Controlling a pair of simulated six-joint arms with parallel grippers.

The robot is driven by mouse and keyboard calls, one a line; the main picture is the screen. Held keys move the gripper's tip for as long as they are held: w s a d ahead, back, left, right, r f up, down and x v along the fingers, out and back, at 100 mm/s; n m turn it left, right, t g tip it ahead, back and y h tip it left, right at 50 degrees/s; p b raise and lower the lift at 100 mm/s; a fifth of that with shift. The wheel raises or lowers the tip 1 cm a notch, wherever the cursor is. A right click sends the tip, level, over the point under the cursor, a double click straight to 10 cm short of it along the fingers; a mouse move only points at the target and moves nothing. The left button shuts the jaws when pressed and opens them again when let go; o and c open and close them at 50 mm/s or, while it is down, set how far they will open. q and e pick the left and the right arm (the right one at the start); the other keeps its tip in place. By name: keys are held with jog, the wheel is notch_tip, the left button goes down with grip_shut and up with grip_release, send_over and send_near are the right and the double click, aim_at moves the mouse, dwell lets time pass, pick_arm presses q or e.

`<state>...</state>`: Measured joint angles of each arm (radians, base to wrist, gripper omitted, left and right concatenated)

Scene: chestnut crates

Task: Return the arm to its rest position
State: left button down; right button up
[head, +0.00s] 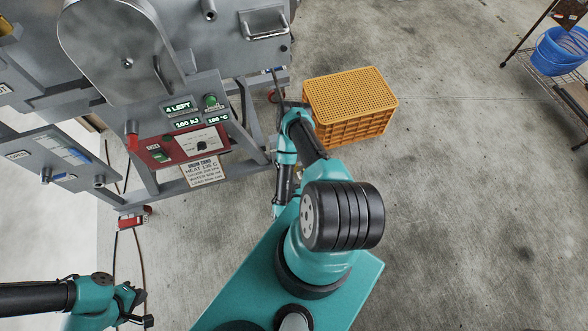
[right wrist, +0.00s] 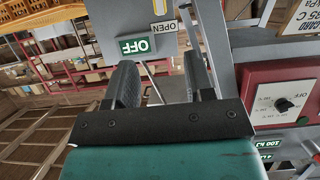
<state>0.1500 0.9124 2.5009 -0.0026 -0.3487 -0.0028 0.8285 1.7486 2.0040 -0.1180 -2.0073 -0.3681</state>
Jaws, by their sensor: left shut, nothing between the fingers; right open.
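My left gripper (head: 142,306) is at the bottom left of the head view, shut and empty, beside the front of the grey machine's area. My right arm (head: 305,140) reaches up the middle from its teal base. My right gripper (head: 281,98) is small and partly hidden at its far end, between the grey machine (head: 115,45) and the orange crate (head: 350,130). In the right wrist view my right gripper (right wrist: 160,82) has its two dark fingers apart with nothing between them. Beyond them is a grey panel with a lit green OFF sign (right wrist: 137,46) and an OPEN label (right wrist: 163,32).
A red control panel (head: 188,147) with a dial and lit displays is on the machine's front, with a printed card (head: 203,171) below. A blue bucket (head: 562,50) stands on a wire rack at the upper right. The concrete floor right of my base is clear.

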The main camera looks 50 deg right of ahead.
jog(key=shift+w, duration=0.1)
dwell(0.4)
jog(key=w+a+r+n+g+y, duration=0.3)
jog(key=w+a+r+y, duration=0.35)
jog(key=w+r, duration=0.35)
jog(key=s+a+r+n+g+y, duration=0.1)
jog(key=s+a+r+g+y, duration=0.1)
jog(key=a+r, duration=0.3)
jog(key=s+a+r+n+g+y, duration=0.1)
jog(key=a+r+g+y, duration=0.2)
jog(key=r, duration=0.8)
jog(key=shift+s+a+r+g, duration=0.35)
jog(key=shift+a+g, duration=0.65)
jog(key=shift+a, duration=0.05)
